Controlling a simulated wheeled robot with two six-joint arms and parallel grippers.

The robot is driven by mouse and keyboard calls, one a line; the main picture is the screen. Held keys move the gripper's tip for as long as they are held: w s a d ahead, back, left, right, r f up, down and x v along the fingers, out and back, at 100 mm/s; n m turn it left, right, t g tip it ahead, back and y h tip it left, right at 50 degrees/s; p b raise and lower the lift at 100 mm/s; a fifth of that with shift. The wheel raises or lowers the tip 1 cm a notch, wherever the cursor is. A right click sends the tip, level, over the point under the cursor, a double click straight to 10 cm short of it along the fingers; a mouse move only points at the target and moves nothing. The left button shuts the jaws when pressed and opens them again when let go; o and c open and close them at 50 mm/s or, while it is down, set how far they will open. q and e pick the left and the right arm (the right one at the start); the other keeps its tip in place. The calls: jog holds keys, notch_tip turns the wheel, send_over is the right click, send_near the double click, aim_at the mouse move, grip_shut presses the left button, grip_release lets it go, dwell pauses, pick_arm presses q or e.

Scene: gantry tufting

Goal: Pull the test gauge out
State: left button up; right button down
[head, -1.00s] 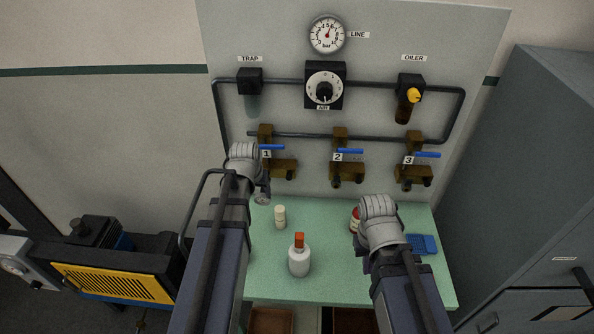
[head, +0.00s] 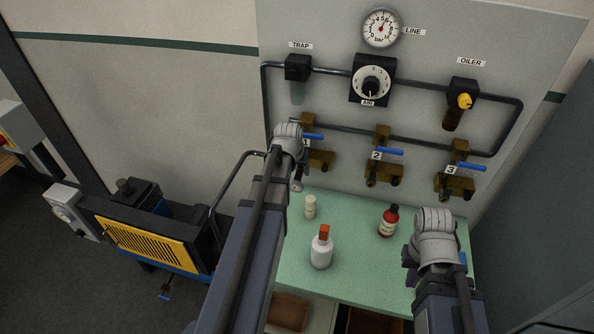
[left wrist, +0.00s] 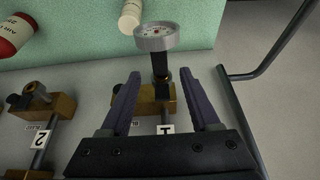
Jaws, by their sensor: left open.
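The test gauge (left wrist: 156,38), a round dial with a silver rim, shows in the left wrist view. Its dark stem runs down into the brass outlet (left wrist: 150,98) labelled 1. My left gripper (left wrist: 162,75) is open, with one finger on each side of the stem and outlet. A gap shows on both sides. In the head view my left wrist partly covers outlet 1 (head: 321,159), and its fingers are hidden. My right arm's wrist (head: 436,232) is over the right side of the green bench, and its fingers are hidden behind it.
Outlets 2 (head: 383,172) and 3 (head: 455,182) have blue levers. A grey cabinet stands at right.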

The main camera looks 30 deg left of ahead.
aim_at(298, 175)
pick_arm(q)
jog(key=b+x, duration=0.3)
jog(key=x, duration=0.1)
jog(key=shift+w+f, duration=0.2)
jog(key=shift+f, duration=0.15)
grip_shut()
dwell(0.3)
jog(key=c, duration=0.7)
grip_release()
grip_shut()
jog(key=shift+s, duration=0.2)
